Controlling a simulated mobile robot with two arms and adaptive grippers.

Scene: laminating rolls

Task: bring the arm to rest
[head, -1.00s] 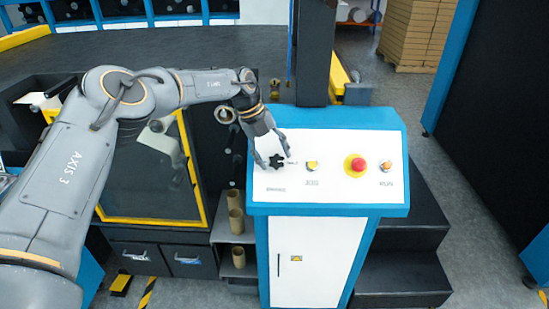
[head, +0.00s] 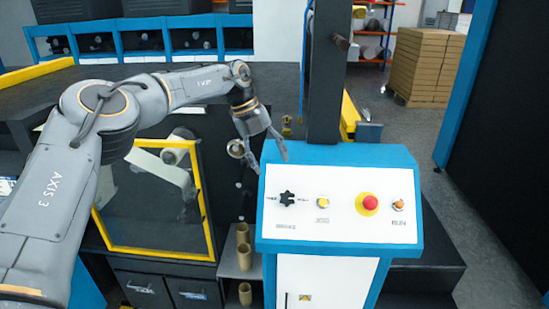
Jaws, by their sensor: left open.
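My left arm comes in from the left and reaches across to the control console. My left gripper (head: 272,164) is open and empty, above the console's back left edge. The white sloped console panel (head: 334,228) has a blue frame. On it are a black star-shaped knob (head: 287,199), a yellow button (head: 322,202), a red emergency button (head: 369,203) on a yellow ring, and an orange button (head: 398,205). The gripper is apart from the knob, up and to its left. My right gripper is not in view.
A dark post (head: 325,80) rises behind the console. A yellow-framed window (head: 150,190) is below my arm, with cardboard tubes (head: 243,255) beside it. Stacked cartons (head: 426,67) stand at the back right. Grey floor is open to the right.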

